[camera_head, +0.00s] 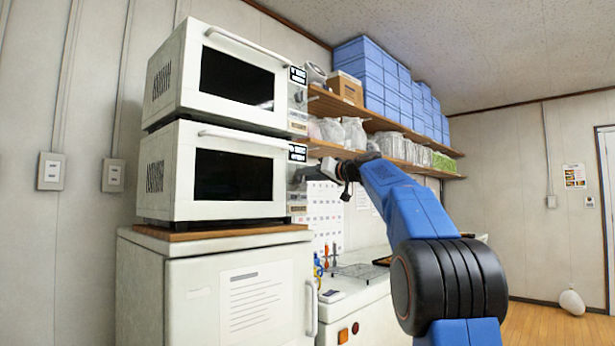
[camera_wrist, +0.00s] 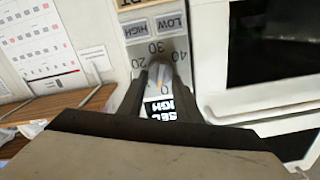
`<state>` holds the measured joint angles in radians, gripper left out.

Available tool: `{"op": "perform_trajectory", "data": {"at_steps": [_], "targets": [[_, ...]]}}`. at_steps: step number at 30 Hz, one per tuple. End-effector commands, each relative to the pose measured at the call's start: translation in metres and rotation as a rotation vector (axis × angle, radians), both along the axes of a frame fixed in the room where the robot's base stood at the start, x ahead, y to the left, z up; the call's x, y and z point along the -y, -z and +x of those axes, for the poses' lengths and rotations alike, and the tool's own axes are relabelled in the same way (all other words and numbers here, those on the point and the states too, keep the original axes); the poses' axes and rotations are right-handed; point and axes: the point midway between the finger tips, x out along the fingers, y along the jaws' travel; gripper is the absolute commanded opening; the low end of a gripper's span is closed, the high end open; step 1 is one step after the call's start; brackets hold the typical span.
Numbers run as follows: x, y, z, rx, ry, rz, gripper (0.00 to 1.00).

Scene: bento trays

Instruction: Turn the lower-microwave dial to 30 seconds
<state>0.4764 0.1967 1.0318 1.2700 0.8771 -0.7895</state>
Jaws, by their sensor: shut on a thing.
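The lower microwave (camera_head: 182,170) is white with a dark window and stands directly under the upper one. Its control panel (camera_wrist: 122,55) fills the middle of the wrist view, with printed numbers including 20, 30 and 40 around the grey dial (camera_wrist: 160,71). My gripper (camera_wrist: 160,82) is shut on the dial, one dark finger on each side. In the head view my gripper (camera_head: 318,173) reaches the panel from the right. The dial's pointer is too blurred to read.
The upper microwave (camera_head: 180,80) sits on top. A white cabinet (camera_head: 160,290) supports both. Wooden shelves (camera_head: 400,128) with blue boxes (camera_head: 372,75) run along the wall right of the panel. A calendar (camera_head: 326,205) hangs below them.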

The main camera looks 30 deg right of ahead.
Motion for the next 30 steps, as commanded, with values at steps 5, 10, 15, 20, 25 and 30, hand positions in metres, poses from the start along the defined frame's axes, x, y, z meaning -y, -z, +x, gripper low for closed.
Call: {"op": "perform_trajectory", "data": {"at_steps": [5, 10, 15, 20, 25, 30], "targets": [[0.0017, 0.0009, 0.0006, -0.057, 0.0, 0.158, 0.09], [0.0028, 0.0018, 0.001, -0.113, 0.0, 0.31, 0.09], [0.0039, 0.0028, 0.0014, -0.168, 0.001, 0.462, 0.09], [0.0046, 0.0038, 0.0017, -0.22, 0.001, 0.604, 0.09], [0.0053, 0.0051, 0.0019, -0.275, 0.001, 0.757, 0.09], [0.0058, 0.0066, 0.0021, -0.33, 0.001, 0.908, 0.09]]}}
